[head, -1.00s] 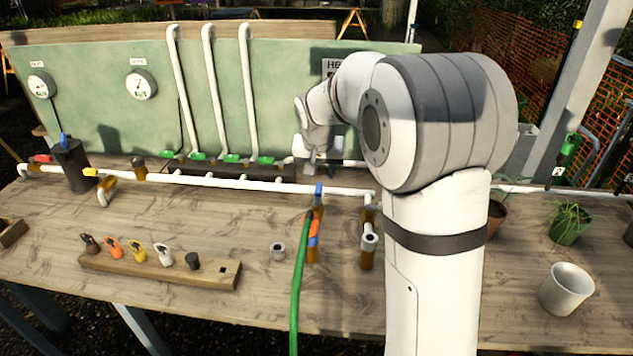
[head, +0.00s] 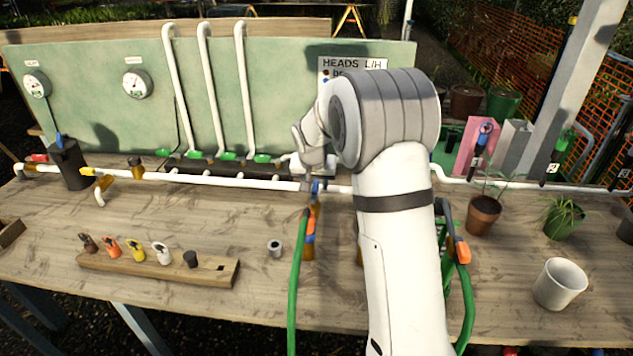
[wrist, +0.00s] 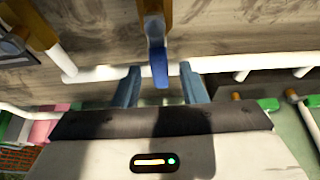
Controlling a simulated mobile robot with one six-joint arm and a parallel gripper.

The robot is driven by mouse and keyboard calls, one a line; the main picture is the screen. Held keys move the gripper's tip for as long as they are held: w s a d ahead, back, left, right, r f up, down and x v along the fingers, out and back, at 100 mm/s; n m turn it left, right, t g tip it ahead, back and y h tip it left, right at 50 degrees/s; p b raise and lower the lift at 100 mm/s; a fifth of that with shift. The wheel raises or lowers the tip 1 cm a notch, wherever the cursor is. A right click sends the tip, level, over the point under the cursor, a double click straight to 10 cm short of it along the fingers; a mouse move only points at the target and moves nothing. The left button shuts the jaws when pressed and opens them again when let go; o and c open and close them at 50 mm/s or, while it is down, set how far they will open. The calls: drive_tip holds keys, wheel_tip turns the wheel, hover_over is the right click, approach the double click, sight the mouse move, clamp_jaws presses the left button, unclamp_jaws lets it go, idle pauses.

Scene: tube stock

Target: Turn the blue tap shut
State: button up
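The blue tap (head: 316,187) sits at the white pipe, at the branch where the green hose (head: 296,280) hangs. In the wrist view the blue tap (wrist: 159,66) shows as a blue lever on a grey body, its tip reaching across the white pipe. My gripper (wrist: 160,76) is open, with one finger on each side of the lever and a visible gap on both sides. In the head view my gripper (head: 313,175) comes down at the tap from behind. My arm hides part of the pipe to the right.
A white pipe (head: 230,182) runs across the bench. A wooden rack (head: 160,268) with coloured taps and a grey ring (head: 275,248) lie in front. Plant pots (head: 483,215) and a white mug (head: 560,285) stand right. A green board (head: 90,110) stands behind.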

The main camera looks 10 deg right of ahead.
clamp_jaws()
idle(0.4)
drive_tip(key=shift+d, duration=0.15)
